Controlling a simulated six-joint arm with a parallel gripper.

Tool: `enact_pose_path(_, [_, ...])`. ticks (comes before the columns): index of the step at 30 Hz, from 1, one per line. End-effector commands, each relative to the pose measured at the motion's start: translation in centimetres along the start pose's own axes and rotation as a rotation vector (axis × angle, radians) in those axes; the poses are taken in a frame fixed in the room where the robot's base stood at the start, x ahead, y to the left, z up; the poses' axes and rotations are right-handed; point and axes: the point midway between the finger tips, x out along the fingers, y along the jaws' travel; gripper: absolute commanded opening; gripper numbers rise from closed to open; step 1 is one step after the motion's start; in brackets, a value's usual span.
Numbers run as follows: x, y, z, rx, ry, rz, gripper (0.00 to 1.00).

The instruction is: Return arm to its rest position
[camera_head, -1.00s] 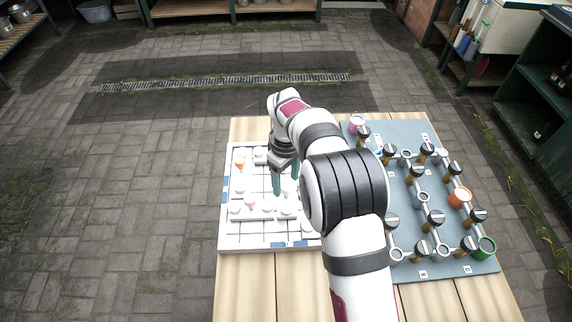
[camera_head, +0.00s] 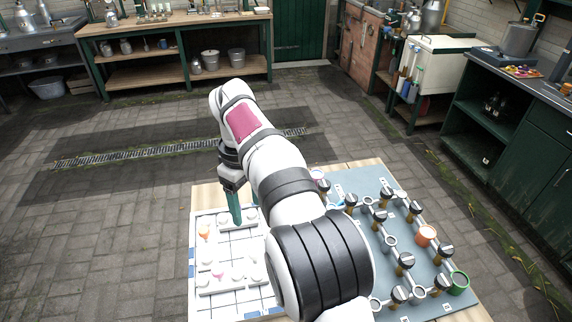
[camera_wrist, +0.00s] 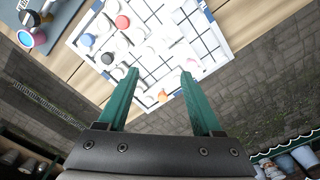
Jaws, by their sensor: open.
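My gripper (camera_wrist: 158,82) has two green fingers spread apart in the wrist view, with nothing held between them. In the head view my gripper (camera_head: 235,218) hangs above the far part of the white gridded tray (camera_head: 196,262). My arm crosses the middle of the head view and hides the tray's right side and part of the grey board (camera_head: 375,185). The white tray (camera_wrist: 215,45) also shows beyond the fingertips in the wrist view, with several white, blue, red and orange pieces on it.
The grey board carries several black-knobbed posts, an orange ring (camera_head: 426,236) and a green ring (camera_head: 458,282). Both stand on a wooden table (camera_head: 207,196). Open paved floor (camera_head: 110,230) lies to the left. A workbench (camera_head: 180,25) and a dark green cabinet (camera_head: 500,120) stand farther off.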

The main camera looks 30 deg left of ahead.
Motion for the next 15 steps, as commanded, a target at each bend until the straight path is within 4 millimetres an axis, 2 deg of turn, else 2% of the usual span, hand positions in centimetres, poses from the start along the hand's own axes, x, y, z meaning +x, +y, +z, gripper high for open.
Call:
enact_pose_path(2, [-0.1, 0.1, 0.3, 0.01, 0.0, -0.001, 0.67])
enact_pose_path(4, [-1.0, 0.8, 2.2, 0.084, 0.003, -0.006, 0.67])
enact_pose_path(5, [-1.7, 1.3, 3.8, 0.146, 0.006, -0.009, 0.67])
enact_pose_path(8, [-4.6, 2.2, 12.6, 0.483, 0.019, -0.032, 0.67])
enact_pose_path(9, [-5.5, 1.7, 16.9, 0.654, 0.026, -0.044, 0.67])
enact_pose_path(10, [-6.0, 0.9, 20.0, 0.786, 0.032, -0.054, 0.67])
enact_pose_path(11, [-6.2, -0.3, 23.0, 0.918, 0.037, -0.065, 0.67])
enact_pose_path(12, [-6.2, -2.3, 26.6, 1.096, 0.044, -0.08, 0.67])
enact_pose_path(14, [-5.5, -5.9, 31.1, 1.354, 0.055, -0.102, 0.67])
enact_pose_path(15, [-4.6, -8.5, 33.3, 1.511, 0.061, -0.116, 0.67])
